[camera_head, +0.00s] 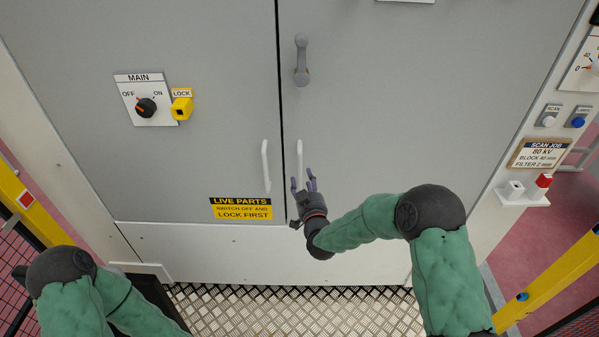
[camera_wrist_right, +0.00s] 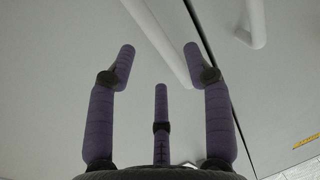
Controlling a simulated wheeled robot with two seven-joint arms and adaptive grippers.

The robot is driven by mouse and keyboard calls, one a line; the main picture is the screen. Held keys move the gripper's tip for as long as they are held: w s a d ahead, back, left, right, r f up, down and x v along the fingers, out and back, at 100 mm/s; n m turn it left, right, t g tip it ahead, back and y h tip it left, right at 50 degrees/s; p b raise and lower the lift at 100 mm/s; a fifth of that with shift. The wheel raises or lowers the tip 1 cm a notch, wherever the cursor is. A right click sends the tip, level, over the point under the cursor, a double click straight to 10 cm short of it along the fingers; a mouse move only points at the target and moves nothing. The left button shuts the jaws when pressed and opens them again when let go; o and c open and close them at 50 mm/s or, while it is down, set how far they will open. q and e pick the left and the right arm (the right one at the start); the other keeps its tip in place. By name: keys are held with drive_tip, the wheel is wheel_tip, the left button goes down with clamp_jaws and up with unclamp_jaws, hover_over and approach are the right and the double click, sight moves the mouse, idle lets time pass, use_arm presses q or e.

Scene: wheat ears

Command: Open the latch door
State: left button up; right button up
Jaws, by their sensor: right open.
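A grey cabinet has two doors, the left door (camera_head: 200,60) and the right door (camera_head: 420,90), both closed at a dark vertical seam. A grey latch handle (camera_head: 302,62) stands upright on the right door near the seam. White pull handles sit lower down, one on the left door (camera_head: 265,165) and one on the right door (camera_head: 299,158). My right gripper (camera_head: 304,184) is open at the lower end of the right door's pull handle. In the right wrist view this handle (camera_wrist_right: 160,40) runs between the open fingers (camera_wrist_right: 160,70); contact cannot be told. My left gripper is out of view.
A MAIN switch (camera_head: 146,107) points toward OFF, with a yellow LOCK block (camera_head: 181,108) beside it. A yellow warning label (camera_head: 241,209) is on the left door. Buttons (camera_head: 563,118) and a sign (camera_head: 541,154) are at right. Metal tread floor (camera_head: 290,310) lies below.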

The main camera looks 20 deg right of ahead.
sight(301, 170)
drive_tip(key=w, duration=0.5)
drive_tip(key=shift+w+d+b, duration=0.3)
drive_tip(key=shift+w+b, duration=0.05)
drive_tip(key=shift+w, duration=0.05)
clamp_jaws()
